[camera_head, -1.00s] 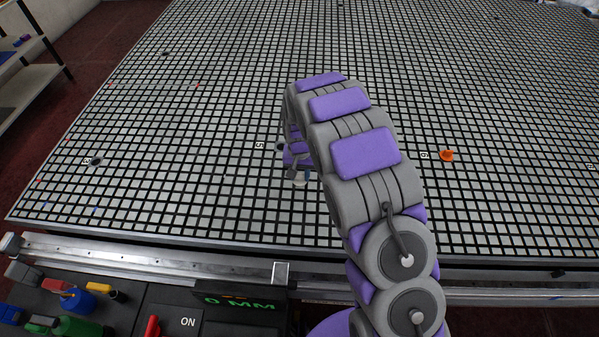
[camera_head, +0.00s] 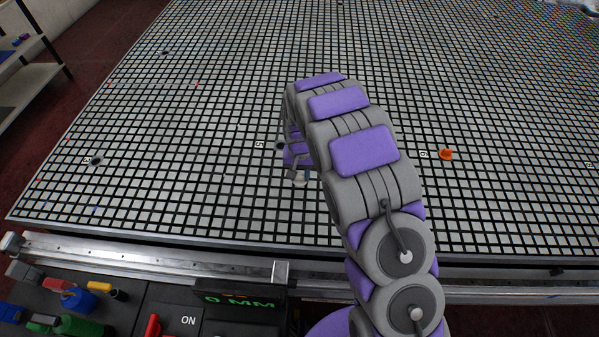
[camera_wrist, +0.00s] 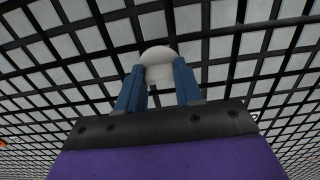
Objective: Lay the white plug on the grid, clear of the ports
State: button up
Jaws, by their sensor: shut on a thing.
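The white plug (camera_wrist: 158,57) is pinched between the two blue fingers of my gripper (camera_wrist: 158,78) in the wrist view. Its rounded white top shows past the fingertips. In the head view the plug (camera_head: 301,180) is a small pale shape under my gripper (camera_head: 301,174), partly hidden by my arm. Whether it touches the grid (camera_head: 200,200) cannot be told. A dark open port (camera_head: 280,146) beside the label 5 lies just behind my gripper. Another dark port (camera_head: 96,161) is at the left. An orange plug (camera_head: 446,154) stands beside a label at the right.
A metal rail (camera_head: 150,257) runs along the table's front edge. A control panel (camera_head: 243,301) reading 0 MM and coloured parts (camera_head: 80,300) lie in front of it. A shelf (camera_head: 28,75) stands at the far left. The grid around my gripper is largely bare.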

jog(key=shift+f, duration=0.4)
jog(key=o, duration=1.1)
